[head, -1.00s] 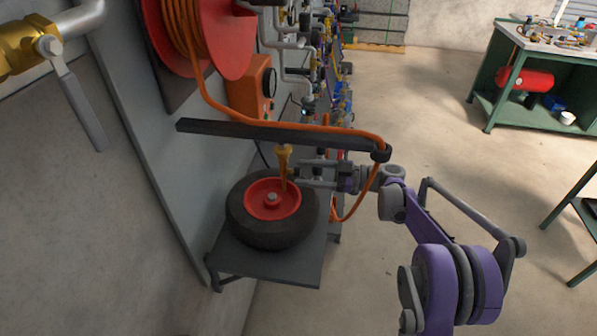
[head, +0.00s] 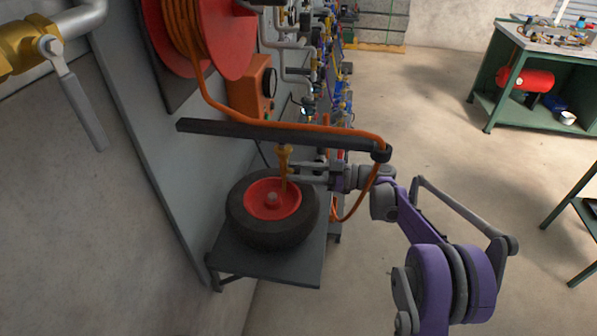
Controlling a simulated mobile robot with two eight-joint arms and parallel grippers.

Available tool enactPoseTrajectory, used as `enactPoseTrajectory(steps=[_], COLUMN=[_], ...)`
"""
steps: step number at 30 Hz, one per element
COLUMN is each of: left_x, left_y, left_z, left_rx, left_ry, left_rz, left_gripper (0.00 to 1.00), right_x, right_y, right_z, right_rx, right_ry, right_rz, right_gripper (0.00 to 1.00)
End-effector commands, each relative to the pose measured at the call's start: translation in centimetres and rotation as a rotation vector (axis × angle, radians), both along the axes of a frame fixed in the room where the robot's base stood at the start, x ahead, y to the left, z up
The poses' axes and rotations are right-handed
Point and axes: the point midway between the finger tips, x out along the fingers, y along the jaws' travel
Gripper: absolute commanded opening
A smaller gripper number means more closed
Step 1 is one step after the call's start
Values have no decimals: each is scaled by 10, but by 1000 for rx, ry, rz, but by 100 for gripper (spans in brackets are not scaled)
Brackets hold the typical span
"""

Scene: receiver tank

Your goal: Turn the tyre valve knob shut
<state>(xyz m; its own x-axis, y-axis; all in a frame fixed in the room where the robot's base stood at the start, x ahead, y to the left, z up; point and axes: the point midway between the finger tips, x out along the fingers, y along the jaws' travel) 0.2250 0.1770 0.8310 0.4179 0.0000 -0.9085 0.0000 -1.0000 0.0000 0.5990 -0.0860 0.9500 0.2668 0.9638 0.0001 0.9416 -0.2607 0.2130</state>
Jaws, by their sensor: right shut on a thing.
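A black tyre (head: 245,228) with a red hub (head: 262,205) lies flat on a grey shelf (head: 265,268). A brass valve (head: 284,160) stands upright above the hub, its lower stem reaching down to the wheel. My right gripper (head: 293,170) comes in from the right and is shut on the upper part of the brass valve, which I take to be the knob. The fingers partly hide it, and the knob's turned position is too small to tell. My left gripper is out of view.
A dark bar (head: 270,134) with an orange hose (head: 330,131) runs just above the valve and my right gripper. A red hose reel (head: 230,35) and orange box (head: 248,88) are on the grey panel behind. Open floor (head: 450,180) lies to the right.

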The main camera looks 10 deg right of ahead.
Motion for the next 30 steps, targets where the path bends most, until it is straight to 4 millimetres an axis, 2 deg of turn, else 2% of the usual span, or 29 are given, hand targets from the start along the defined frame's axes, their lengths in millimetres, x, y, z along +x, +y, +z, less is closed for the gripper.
enactPoseTrajectory(steps=[5,15,25,26,30], left_x=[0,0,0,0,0], left_y=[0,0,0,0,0], left_z=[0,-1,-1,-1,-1], left_rx=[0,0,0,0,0], left_ry=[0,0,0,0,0], left_rz=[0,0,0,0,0], left_gripper=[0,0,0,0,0], right_x=[0,-1,-1,-1,-1], right_y=[0,0,0,0,0], right_z=[0,-1,-1,0,0], right_rx=[14,106,114,114,114], right_ry=[45,333,356,356,355], right_rz=[1,2,2,2,1], right_gripper=[0,0,0,38,64])
